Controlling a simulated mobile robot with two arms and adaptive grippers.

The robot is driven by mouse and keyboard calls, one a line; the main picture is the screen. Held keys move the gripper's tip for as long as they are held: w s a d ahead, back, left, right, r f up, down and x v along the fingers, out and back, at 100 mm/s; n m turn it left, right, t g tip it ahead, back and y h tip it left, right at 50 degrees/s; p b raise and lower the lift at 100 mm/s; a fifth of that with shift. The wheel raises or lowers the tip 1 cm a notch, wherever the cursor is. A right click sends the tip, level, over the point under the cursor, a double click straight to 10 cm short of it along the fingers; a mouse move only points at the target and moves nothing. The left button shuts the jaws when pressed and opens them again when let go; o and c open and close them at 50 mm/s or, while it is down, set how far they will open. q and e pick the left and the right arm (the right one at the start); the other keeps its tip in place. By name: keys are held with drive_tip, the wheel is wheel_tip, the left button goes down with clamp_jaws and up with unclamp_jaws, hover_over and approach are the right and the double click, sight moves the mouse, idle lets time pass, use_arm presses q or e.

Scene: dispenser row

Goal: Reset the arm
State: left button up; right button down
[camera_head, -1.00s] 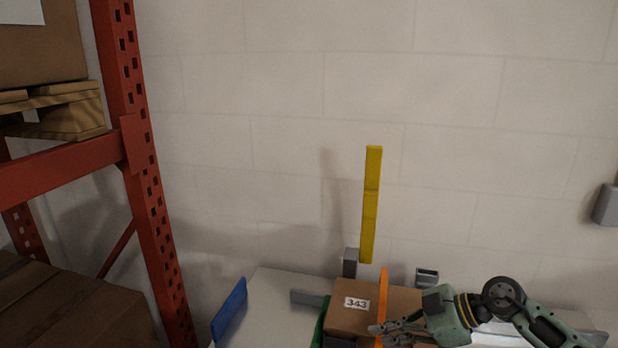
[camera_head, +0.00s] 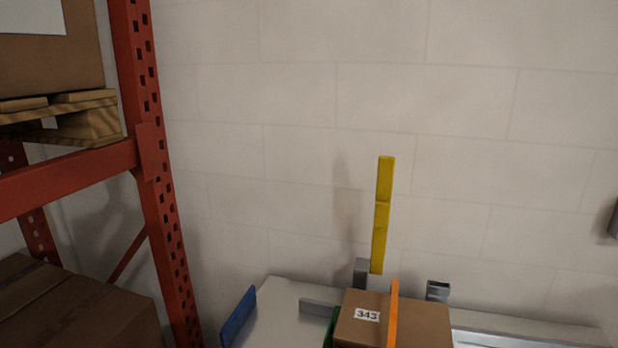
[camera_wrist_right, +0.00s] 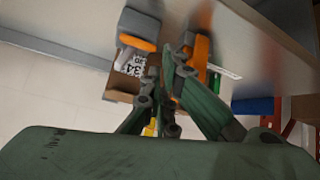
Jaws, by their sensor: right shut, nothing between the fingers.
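My right gripper (camera_wrist_right: 162,72) shows in the right wrist view, its green-grey fingers together with nothing held between them. No arm or gripper of mine shows in the head view, and my left gripper is in neither view. A brown cardboard box (camera_head: 425,322) with a white label reading 343 sits on the pale counter (camera_head: 285,308) at the bottom of the head view. An orange upright strip (camera_head: 394,312) stands against it. In the wrist view the labelled box (camera_wrist_right: 122,85) lies beyond the fingers, apart from them and partly hidden.
A yellow upright bar (camera_head: 382,215) rises behind the box. A blue panel (camera_head: 238,316) stands at the counter's left end. A red rack post (camera_head: 155,170) with pallets and cartons (camera_head: 75,315) fills the left. The wall behind is bare.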

drive_tip(key=s+a+f+n+g+y, duration=0.1)
drive_tip(key=s+f+g, duration=0.15)
drive_tip(key=s, duration=0.55)
drive_tip(key=s+a+f+g, duration=0.1)
drive_tip(key=s+f+g, duration=0.1)
drive_tip(key=s+g, duration=0.35)
drive_tip(key=s+f+b, duration=0.2)
drive_tip(key=s+f, duration=0.1)
drive_tip(key=f, duration=2.7)
drive_tip(key=s+d+f+b, duration=0.2)
drive_tip(key=s+d+f, duration=0.1)
drive_tip(key=s+f, duration=1.3)
drive_tip(key=shift+s+f+n, duration=0.4)
drive_tip(key=shift+s, duration=0.1)
drive_tip(key=c, duration=2.5)
unclamp_jaws()
